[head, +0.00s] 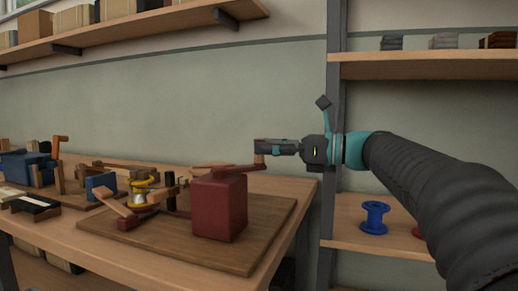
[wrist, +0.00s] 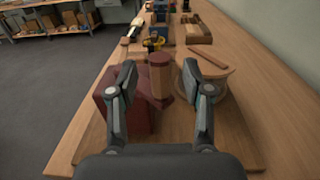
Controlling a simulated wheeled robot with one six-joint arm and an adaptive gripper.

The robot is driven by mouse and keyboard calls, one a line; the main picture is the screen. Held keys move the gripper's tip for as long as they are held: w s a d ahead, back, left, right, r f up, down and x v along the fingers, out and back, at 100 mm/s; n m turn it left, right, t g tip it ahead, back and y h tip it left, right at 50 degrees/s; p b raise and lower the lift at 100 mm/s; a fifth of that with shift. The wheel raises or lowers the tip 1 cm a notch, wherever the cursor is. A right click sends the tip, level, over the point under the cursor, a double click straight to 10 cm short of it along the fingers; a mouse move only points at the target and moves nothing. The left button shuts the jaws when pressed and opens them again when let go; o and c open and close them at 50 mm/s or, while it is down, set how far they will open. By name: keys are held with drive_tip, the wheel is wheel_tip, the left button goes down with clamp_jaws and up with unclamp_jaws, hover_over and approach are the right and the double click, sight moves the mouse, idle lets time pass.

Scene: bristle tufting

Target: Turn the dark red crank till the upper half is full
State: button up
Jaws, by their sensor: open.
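The dark red crank box (head: 219,207) stands on a brown board on the bench; it also shows in the wrist view (wrist: 107,98). Its crank has a reddish-brown upright handle (wrist: 160,78) at the end of a short arm (head: 232,171). My gripper (wrist: 162,85) is open, with one finger on each side of the handle. The handle stands between the fingers, and I cannot tell whether either finger touches it. In the head view my gripper (head: 268,147) reaches in from the right at handle height. No bristle-filled half is clear enough to judge.
A round wooden piece (wrist: 208,62) with a bar on top stands right of the handle in the wrist view. A yellow-and-metal part (head: 143,190) and blue blocks (head: 25,168) stand farther left. A blue spool (head: 375,217) sits on the right shelf.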

drive_tip(key=shift+x, duration=1.2)
clamp_jaws()
